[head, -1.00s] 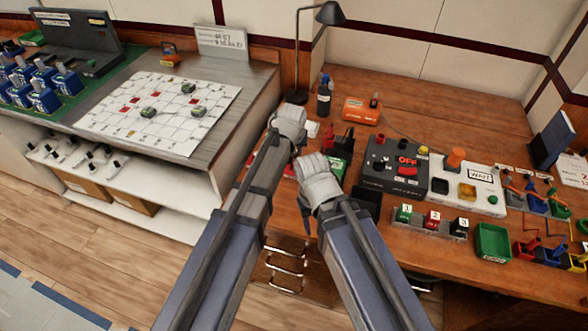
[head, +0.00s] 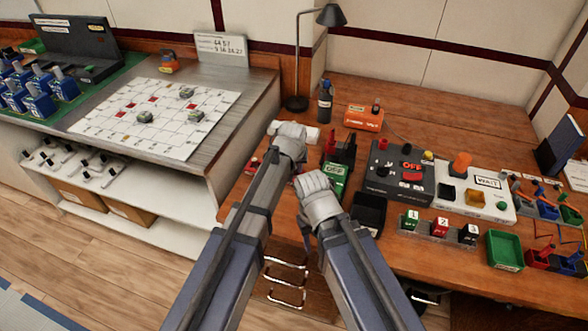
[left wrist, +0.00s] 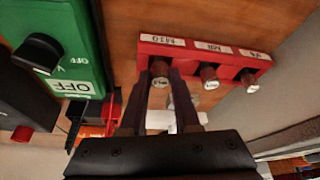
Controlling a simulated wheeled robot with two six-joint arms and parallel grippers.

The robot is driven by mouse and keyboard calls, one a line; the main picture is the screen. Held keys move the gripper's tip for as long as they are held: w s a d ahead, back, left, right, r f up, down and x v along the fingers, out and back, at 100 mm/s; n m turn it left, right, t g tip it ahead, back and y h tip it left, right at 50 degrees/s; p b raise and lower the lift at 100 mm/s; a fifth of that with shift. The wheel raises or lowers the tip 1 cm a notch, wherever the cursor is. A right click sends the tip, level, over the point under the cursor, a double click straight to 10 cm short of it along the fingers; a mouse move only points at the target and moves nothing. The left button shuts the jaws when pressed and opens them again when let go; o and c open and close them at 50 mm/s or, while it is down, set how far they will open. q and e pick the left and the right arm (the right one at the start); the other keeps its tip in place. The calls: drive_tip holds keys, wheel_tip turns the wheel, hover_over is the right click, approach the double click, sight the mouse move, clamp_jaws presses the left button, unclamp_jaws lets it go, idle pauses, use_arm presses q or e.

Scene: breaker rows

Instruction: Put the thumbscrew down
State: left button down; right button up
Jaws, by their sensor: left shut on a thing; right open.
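The thumbscrew (left wrist: 160,73), a dark brown knob with a silver end, sits at the leftmost place of a red rack (left wrist: 192,47) in the left wrist view. My left gripper (left wrist: 161,88) has its two fingers closed around it. I cannot tell how deep the thumbscrew is in the rack. In the head view my left gripper (head: 288,140) is over the left part of the wooden bench, and its fingertips are hidden. A bit of red rack (head: 253,165) shows left of it. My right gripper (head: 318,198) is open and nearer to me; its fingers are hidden.
Two similar brown pieces (left wrist: 209,76) stand in the rack beside the held one. A green OFF box (left wrist: 62,50) with a black knob is close on the left. A black tray (head: 369,212) and a grey switch box (head: 399,170) stand farther right on the bench (head: 440,110).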

use_arm(q)
drive_tip(key=shift+f, duration=0.2)
drive_tip(key=c, duration=0.6)
unclamp_jaws()
drive_tip(key=shift+c, duration=0.2)
drive_tip(key=shift+r, duration=0.1)
drive_tip(key=shift+s+r+p, duration=0.2)
drive_tip(key=shift+r+p, duration=0.5)
drive_tip(key=p+v, duration=1)
drive_tip(key=shift+r, duration=0.4)
drive_tip(key=shift+s, duration=0.15)
